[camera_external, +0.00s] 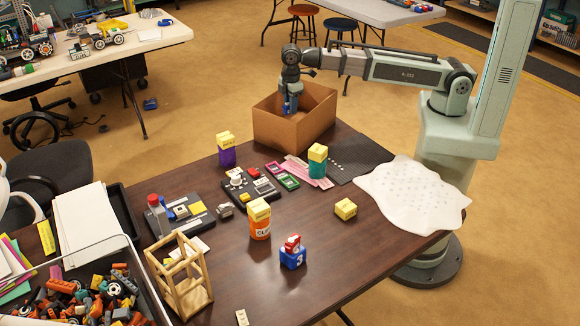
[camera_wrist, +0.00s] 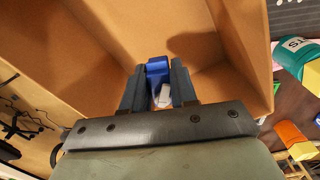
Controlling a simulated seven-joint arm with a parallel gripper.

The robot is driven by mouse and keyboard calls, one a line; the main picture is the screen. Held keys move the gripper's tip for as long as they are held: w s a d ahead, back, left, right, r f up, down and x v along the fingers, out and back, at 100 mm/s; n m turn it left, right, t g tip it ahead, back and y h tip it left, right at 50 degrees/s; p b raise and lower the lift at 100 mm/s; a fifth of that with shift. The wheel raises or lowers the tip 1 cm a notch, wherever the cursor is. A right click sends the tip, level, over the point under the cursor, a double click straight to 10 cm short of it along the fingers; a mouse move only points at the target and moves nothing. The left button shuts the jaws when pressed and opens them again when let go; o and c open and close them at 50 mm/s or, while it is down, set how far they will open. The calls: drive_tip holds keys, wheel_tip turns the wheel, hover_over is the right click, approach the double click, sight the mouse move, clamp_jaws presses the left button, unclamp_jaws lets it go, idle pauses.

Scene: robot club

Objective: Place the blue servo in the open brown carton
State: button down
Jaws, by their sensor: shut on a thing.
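The open brown carton (camera_external: 291,128) stands at the far corner of the dark table. My gripper (camera_external: 290,106) points down into the carton's opening. In the wrist view my gripper (camera_wrist: 158,88) is shut on the blue servo (camera_wrist: 157,67), which has a small white part. The carton's inner walls (camera_wrist: 120,30) surround the servo in that view. The servo looks held inside or just over the opening; its height above the carton floor is hard to tell. In the external view the servo (camera_external: 288,106) is mostly hidden by the gripper.
An orange jar (camera_external: 259,220), a blue block with a red top (camera_external: 292,254) and a wooden frame (camera_external: 182,278) stand nearer. A white sheet (camera_external: 412,193) covers the right corner.

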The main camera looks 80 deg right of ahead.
drive_tip(key=shift+f, duration=5.05)
drive_tip(key=c, duration=0.9)
unclamp_jaws()
drive_tip(key=shift+f, duration=0.15)
drive_tip(key=shift+r, duration=6.15)
